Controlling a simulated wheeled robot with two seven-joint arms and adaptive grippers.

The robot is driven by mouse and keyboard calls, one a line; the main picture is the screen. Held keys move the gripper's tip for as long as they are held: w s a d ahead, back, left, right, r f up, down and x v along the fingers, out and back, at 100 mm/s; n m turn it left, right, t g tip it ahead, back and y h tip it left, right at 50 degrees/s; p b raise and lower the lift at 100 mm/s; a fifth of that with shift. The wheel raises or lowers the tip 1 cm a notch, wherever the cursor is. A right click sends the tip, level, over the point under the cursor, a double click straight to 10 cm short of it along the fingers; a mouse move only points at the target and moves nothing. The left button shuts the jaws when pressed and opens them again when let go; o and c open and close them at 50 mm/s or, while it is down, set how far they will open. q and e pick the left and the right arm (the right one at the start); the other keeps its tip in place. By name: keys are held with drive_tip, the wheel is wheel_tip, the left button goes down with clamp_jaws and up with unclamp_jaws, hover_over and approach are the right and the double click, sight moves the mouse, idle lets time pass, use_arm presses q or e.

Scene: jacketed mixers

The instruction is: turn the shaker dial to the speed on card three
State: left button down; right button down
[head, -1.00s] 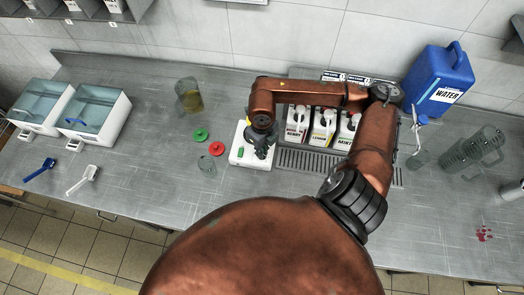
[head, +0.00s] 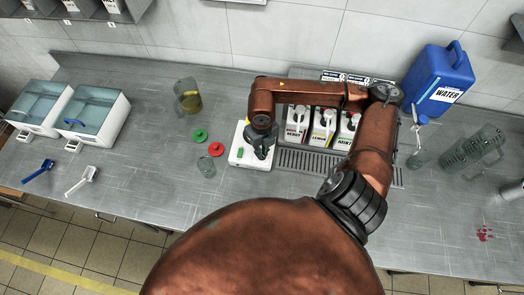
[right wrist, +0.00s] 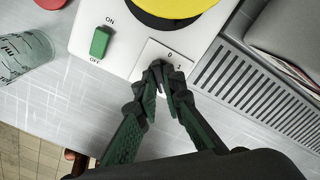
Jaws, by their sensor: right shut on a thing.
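The shaker is a white box (head: 238,159) on the steel counter. In the right wrist view it has a green ON/OFF switch (right wrist: 100,41) and a pale dial panel (right wrist: 150,52) marked with 0 and 1. My right gripper (right wrist: 163,76) is shut on the dial at this panel; its dark green fingers hide the knob and any other marks. In the head view the right gripper (head: 261,150) is over the shaker's right part. Small printed cards (head: 357,79) stand along the wall behind the bottles, partly behind my arm; their text is too small to read. My left gripper is out of view.
Labelled syrup bottles (head: 322,125) stand right of the shaker behind a drain grille (head: 310,161). A small glass (head: 207,166) and green (head: 199,136) and red (head: 216,149) discs lie to its left. A blue water jug (head: 438,85) stands at the back right.

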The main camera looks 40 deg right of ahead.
drive_tip(key=c, duration=2)
unclamp_jaws()
drive_tip(key=shift+c, duration=0.2)
drive_tip(key=shift+w+r, duration=0.1)
drive_tip(key=shift+r, duration=0.05)
wheel_tip(320, 180, up, 12)
